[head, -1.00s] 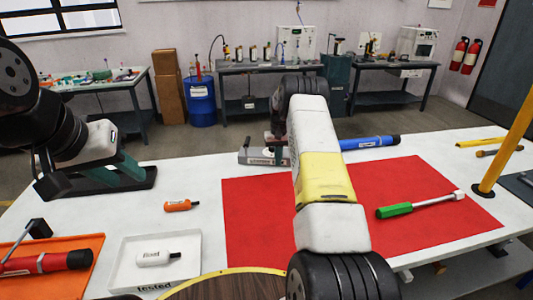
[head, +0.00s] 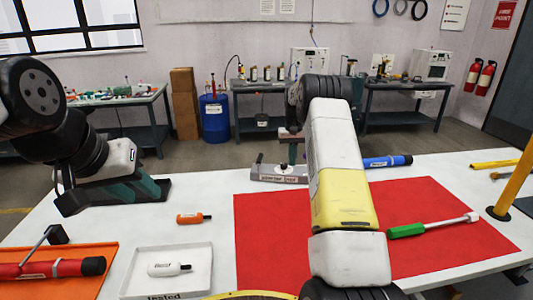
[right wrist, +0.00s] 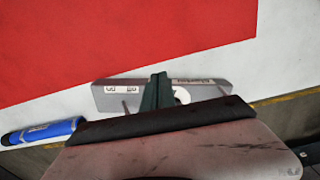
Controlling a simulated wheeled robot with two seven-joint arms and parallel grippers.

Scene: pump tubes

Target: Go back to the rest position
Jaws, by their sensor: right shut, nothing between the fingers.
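My left gripper (head: 115,194) is held low at the left of the white table, behind the orange bottle; its dark body hides whether its fingers are apart. My right gripper (head: 290,152) is at the table's far side, partly behind my own right arm. In the right wrist view its green fingers (right wrist: 155,92) are together with nothing between them. They overlap a grey labelled fixture (right wrist: 115,93), which also shows in the head view (head: 268,172); I cannot tell whether they touch it.
A blue tube (head: 390,161) lies right of the fixture. A red mat (head: 265,240) holds a green-handled tool (head: 435,225). An orange bottle (head: 193,218), a white tray (head: 140,285) with a white bottle (head: 168,269), and an orange tray (head: 85,285) with a red tube (head: 50,268) are at left. A yellow pole (head: 520,170) stands right.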

